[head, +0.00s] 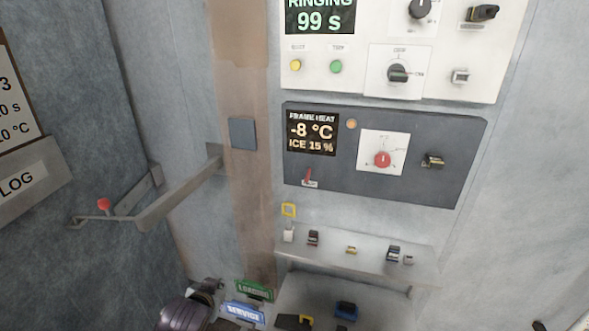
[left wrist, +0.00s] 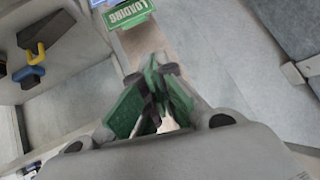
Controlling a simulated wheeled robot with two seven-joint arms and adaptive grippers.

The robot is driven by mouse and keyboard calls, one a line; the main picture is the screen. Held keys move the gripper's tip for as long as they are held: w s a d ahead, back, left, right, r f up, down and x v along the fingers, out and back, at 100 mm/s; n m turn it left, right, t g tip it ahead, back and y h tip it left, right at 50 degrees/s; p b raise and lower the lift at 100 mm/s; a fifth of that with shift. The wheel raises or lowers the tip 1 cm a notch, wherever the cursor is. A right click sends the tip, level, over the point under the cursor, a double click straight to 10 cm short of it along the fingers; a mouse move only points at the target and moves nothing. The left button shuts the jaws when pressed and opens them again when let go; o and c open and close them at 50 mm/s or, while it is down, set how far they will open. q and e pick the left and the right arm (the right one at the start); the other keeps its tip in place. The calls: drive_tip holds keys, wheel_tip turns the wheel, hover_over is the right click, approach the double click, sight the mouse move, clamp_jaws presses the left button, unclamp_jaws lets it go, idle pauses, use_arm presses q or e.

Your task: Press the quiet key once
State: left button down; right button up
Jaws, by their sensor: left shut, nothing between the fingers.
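The white panel (head: 382,88) at the top of the head view carries a yellow round key (head: 295,65) and a green round key (head: 336,66). Their small labels are blurred; the yellow one's may read quiet. The display (head: 319,20) above them reads RINGING 99 S. My left gripper (head: 207,286) is low in the head view, well below the panel, beside the green LOADING tag (head: 254,291). In the left wrist view its fingers (left wrist: 155,84) are together with nothing held, and no key shows there.
A dark frame heat panel (head: 420,179) with a red knob (head: 383,159) is below the white panel. A shelf (head: 345,252) with small items sticks out lower down. At left, a metal bar (head: 182,193) with a red ball (head: 103,204) juts from the wall.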

sight(296, 65)
use_arm(q)
drive_tip(key=w+d+r+m+t+h, duration=0.1)
drive_tip(key=w+d+r+m+t, duration=0.2)
drive_tip(key=r, duration=0.7)
drive_tip(key=w+d+r+t+h, duration=0.15)
drive_tip(key=w+r+t, duration=0.3)
drive_tip(key=r, duration=0.65)
drive_tip(key=w+d+r+m+t, duration=0.25)
drive_tip(key=w+r, duration=0.25)
drive_tip(key=r, duration=0.5)
drive_tip(key=s+d+r+m+h, duration=0.2)
drive_tip(key=d+r+m+h, duration=0.4)
drive_tip(key=r, duration=0.5)
drive_tip(key=s+d+r+m+h, duration=0.2)
drive_tip(key=d+r+m+h, duration=0.4)
drive_tip(key=r+m+h, duration=0.3)
drive_tip(key=shift+r, duration=1.45)
drive_tip(key=w+d+b, duration=0.2)
drive_tip(key=w+b, duration=0.1)
drive_tip(key=w, duration=0.5)
drive_tip(key=shift+w+d, duration=0.15)
drive_tip(key=shift+d, duration=0.2)
